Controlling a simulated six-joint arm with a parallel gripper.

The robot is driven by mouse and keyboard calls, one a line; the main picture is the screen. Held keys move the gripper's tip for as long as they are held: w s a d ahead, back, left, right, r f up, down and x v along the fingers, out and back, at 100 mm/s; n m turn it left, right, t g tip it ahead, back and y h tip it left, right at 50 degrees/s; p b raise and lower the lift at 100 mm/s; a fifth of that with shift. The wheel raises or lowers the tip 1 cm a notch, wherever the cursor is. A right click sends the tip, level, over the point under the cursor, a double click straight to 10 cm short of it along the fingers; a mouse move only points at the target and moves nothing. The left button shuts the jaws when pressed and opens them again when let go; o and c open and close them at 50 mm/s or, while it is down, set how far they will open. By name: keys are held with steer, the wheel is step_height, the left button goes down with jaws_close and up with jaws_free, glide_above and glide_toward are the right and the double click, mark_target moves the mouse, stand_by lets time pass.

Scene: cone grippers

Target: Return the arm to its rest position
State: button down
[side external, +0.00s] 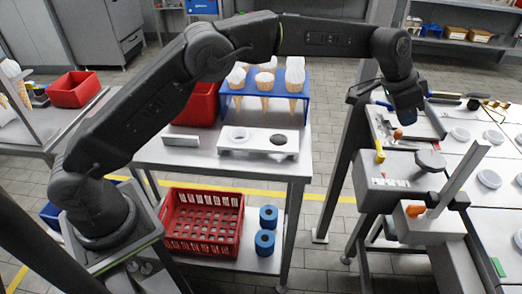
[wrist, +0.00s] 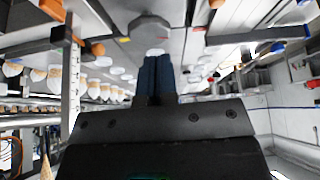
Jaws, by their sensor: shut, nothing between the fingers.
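My gripper (side external: 405,116) hangs from the raised arm at the right of the side view, pointing down above the grey machine. In the wrist view its two blue fingers (wrist: 157,62) lie side by side, shut with nothing between them. My arm is stretched out to the right over the middle table. The grey machine (side external: 372,181) stands below and in front of the gripper, with a dark round disc on top. The gripper appears apart from it.
A blue rack (side external: 303,96) with several filled cones stands on the middle table, beside a red bin (side external: 197,104). A white two-hole holder (side external: 259,151) lies in front. An upright metal bar (side external: 458,178) rises right of the machine. Round white lids (side external: 489,179) sit on the right counter.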

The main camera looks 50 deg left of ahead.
steer(key=s+a+r+n+t+y, duration=0.15)
steer(key=s+a+r+n, duration=0.25)
steer(key=s+a+r, duration=1.1)
steer(key=s+a+f+n, duration=0.1)
steer(key=s+a+f, duration=0.1)
steer(key=s, duration=0.6)
steer(key=s+a+f+n+y, duration=0.1)
steer(key=s+a+f+n, duration=0.1)
steer(key=s, duration=0.7)
steer(key=s+a+f+n+y, duration=0.1)
steer(key=s+a+f, duration=0.2)
steer(key=s+f, duration=0.2)
steer(key=s, duration=0.3)
steer(key=shift+s+a+f, duration=0.15)
steer(key=shift+a+f, duration=0.1)
steer(key=shift+f, duration=0.15)
